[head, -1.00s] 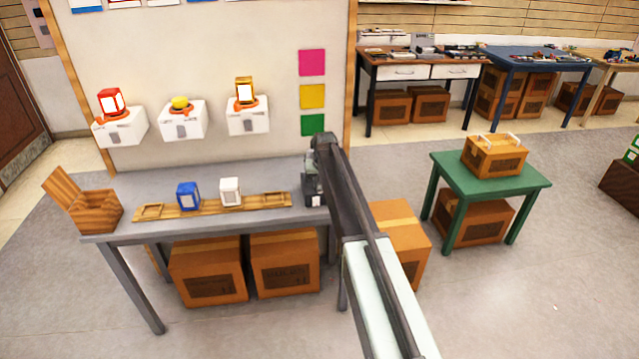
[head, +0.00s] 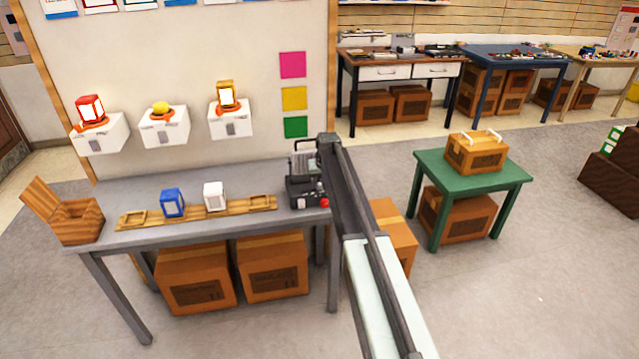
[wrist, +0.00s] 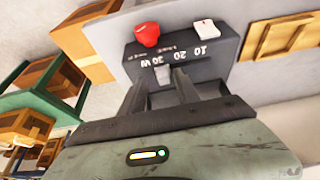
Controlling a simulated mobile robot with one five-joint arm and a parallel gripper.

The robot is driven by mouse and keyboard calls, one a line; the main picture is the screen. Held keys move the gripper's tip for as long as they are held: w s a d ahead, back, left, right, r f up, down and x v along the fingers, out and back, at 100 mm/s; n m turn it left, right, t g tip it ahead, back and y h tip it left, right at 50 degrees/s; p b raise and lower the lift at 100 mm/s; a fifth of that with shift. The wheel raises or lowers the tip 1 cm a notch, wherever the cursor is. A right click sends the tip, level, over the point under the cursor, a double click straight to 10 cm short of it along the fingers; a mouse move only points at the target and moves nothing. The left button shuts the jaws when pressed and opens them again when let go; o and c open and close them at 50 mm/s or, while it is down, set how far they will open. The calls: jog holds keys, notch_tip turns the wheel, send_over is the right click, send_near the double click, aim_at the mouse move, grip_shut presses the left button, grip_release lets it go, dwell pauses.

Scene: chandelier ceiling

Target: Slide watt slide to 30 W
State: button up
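The watt device (head: 303,193) is a dark box at the right end of the grey table, partly behind my arm in the head view. In the wrist view the dark box (wrist: 225,48) appears upside down, with 10, 20, 30 and W printed on its face. A small light grey slide knob (wrist: 162,73) sits by the 30 mark; its exact setting is hard to read. My gripper (wrist: 160,85) is open, its two fingers pointing at the box on either side of the knob. Contact cannot be told. The fingers are hidden in the head view.
The box carries a red knob (wrist: 147,34) and a white switch (wrist: 206,27). A wooden rail (head: 190,211) with a blue cube (head: 173,203) and a white cube (head: 214,197) lies left on the table. A green table (head: 470,170) stands to the right.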

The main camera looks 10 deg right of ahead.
jog(key=p+v, duration=0.7)
jog(key=shift+s+r, duration=0.2)
jog(key=shift+r, duration=0.15)
jog(key=s+a+f+g, duration=0.1)
jog(key=s+a+g, duration=0.1)
jog(key=s, duration=1.7)
jog(key=s+a+g, duration=0.2)
jog(key=s+a, duration=0.3)
jog(key=s, duration=1.4)
jog(key=shift+f, duration=0.4)
jog(key=shift+s, duration=0.1)
